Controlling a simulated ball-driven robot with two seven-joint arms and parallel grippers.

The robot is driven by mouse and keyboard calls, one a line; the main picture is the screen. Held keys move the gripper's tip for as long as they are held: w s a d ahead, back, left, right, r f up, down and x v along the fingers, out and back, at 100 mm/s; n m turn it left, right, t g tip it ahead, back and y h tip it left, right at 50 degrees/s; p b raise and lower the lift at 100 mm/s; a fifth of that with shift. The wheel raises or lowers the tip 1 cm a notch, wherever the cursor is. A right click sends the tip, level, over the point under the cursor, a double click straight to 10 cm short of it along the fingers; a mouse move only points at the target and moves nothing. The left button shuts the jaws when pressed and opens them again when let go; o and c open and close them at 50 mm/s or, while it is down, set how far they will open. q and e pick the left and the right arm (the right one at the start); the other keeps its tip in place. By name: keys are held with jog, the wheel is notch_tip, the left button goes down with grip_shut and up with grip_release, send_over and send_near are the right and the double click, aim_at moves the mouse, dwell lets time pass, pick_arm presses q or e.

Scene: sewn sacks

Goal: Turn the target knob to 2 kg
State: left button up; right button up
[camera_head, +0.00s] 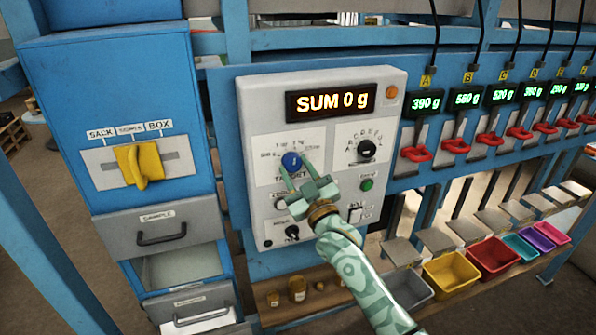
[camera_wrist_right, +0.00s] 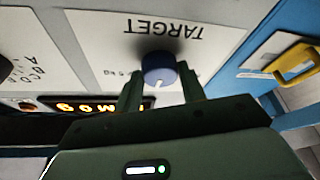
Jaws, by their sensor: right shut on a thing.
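The blue target knob (camera_head: 291,161) is on the white control panel (camera_head: 262,128), below the display (camera_head: 330,101) reading "SUM 0 g". My right gripper (camera_head: 293,172) has its two fingers on either side of the knob and is shut on it. In the right wrist view the knob (camera_wrist_right: 159,69) sits between the fingertips, with a white pointer mark on its face. The word "TARGET" shows upside down beside it there. The scale marks around the knob are too small or partly covered to read surely. My left gripper is not in view.
A black knob (camera_head: 366,149) and a green button (camera_head: 367,184) are right of the target knob. A yellow lever (camera_head: 140,163) is on the blue cabinet at left. Red levers (camera_head: 416,153) under weight displays line the right. Coloured bins (camera_head: 450,273) stand below.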

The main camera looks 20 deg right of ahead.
jog(key=shift+a+m+h, duration=0.1)
jog(key=shift+m+h, duration=0.6)
jog(key=shift+m, duration=0.8)
jog(key=o, duration=1)
jog(key=b+v, duration=0.1)
jog(key=v, duration=0.4)
jog(key=b+v, duration=0.1)
jog(key=v, duration=0.4)
jog(key=b+v, duration=0.1)
jog(key=v, duration=0.5)
jog(key=shift+a+f, duration=0.2)
jog(key=shift+f, duration=0.2)
